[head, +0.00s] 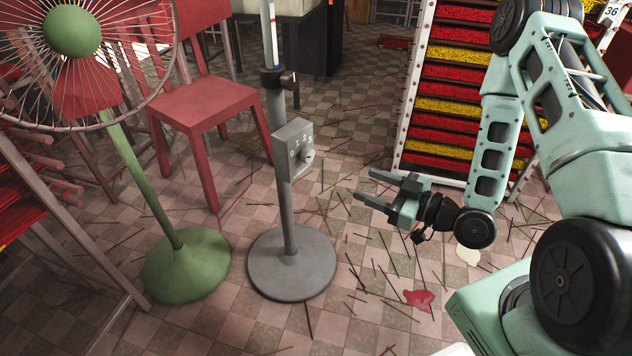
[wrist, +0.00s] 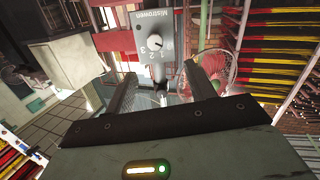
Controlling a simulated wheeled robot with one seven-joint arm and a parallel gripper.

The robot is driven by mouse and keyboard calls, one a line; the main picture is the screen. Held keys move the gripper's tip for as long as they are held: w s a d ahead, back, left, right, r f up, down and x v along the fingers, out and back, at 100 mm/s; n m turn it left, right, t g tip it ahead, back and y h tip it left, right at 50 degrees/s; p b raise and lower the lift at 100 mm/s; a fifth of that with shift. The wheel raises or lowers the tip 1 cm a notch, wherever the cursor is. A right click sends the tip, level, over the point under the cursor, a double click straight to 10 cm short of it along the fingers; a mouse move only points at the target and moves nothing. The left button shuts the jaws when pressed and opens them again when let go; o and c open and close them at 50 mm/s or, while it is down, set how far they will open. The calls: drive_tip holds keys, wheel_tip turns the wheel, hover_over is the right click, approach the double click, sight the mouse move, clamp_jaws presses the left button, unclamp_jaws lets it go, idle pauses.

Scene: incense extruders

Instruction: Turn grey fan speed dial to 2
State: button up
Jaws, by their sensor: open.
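The grey fan's stand (head: 291,215) rises upright from a round grey base (head: 291,268). A grey control box (head: 291,140) on it bears a round dial (head: 307,157) with numbers from 0 to 3 around it. The dial's pointer is too small to read surely in the head view.
A green fan (head: 183,262) and a red chair (head: 206,110) stand left of the grey stand. A rack of red and yellow trays (head: 455,85) stands at the back right. Thin sticks and a red patch (head: 419,299) lie on the checkered floor.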

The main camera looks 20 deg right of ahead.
sight(311, 158)
drive_tip(key=shift+m+t, duration=0.3)
drive_tip(key=shift+t, duration=0.2)
drive_tip(key=b+x, duration=0.3)
drive_tip(key=x, duration=0.2)
drive_tip(key=b+x, duration=0.2)
drive_tip(key=x, duration=0.4)
drive_tip(key=f+b+x, duration=0.1)
drive_tip(key=b+x, duration=0.2)
drive_tip(key=x, duration=0.2)
drive_tip(key=shift+w+d+b, duration=0.15)
drive_tip(key=shift+w+b, duration=0.2)
drive_tip(key=shift+c, duration=0.3)
drive_tip(key=c, duration=0.9)
